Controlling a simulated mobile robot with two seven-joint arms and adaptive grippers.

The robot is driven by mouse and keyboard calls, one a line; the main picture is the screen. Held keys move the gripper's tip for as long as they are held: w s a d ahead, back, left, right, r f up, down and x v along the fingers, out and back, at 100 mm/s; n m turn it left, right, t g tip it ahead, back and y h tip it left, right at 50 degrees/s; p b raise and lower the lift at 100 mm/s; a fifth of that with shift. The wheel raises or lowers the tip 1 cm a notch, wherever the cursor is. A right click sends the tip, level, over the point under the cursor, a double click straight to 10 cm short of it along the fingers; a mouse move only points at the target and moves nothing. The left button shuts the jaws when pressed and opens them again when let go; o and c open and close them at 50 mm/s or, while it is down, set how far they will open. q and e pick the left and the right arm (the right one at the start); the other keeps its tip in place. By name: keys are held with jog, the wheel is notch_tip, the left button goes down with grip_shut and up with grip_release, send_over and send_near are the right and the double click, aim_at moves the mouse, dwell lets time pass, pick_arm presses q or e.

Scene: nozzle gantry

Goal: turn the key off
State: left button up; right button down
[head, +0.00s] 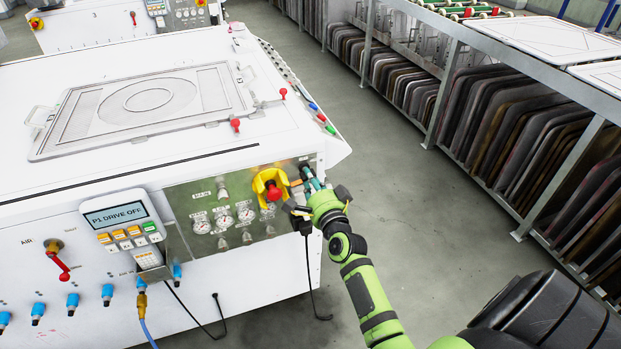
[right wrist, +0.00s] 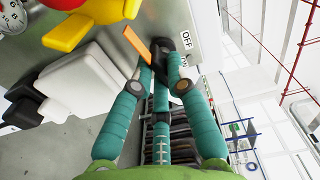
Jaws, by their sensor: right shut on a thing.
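My right gripper (head: 309,180) reaches the right end of the grey control panel (head: 180,208) on the white machine. In the right wrist view its teal fingers (right wrist: 163,68) are shut on the small dark key (right wrist: 162,46), close to the panel face. An orange strip (right wrist: 133,42) sticks out beside the key. A white label with OFF (right wrist: 186,42) is next to the key; the rest of the label is partly hidden. In the head view the fingers hide the key. My left gripper is in neither view.
Left of my right gripper is a red button (head: 273,192) in a yellow collar. A white and black box with a cable (right wrist: 80,80) is close to my fingers. A control box (head: 125,228) reads P1 DRIVE OFF. The floor (head: 420,210) to the right is clear up to the racks.

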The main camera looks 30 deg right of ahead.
jog(key=shift+d+r+n+p, duration=0.1)
jog(key=shift+n+p, duration=1.5)
jog(key=shift+n, duration=2.4)
jog(key=shift+r+n+p, duration=0.1)
jog(key=shift+n+p, duration=1.45)
jog(key=shift+n, duration=2.75)
jog(key=c, duration=1.2)
grip_release()
jog(key=v, duration=1.2)
jog(key=shift+s, duration=0.1)
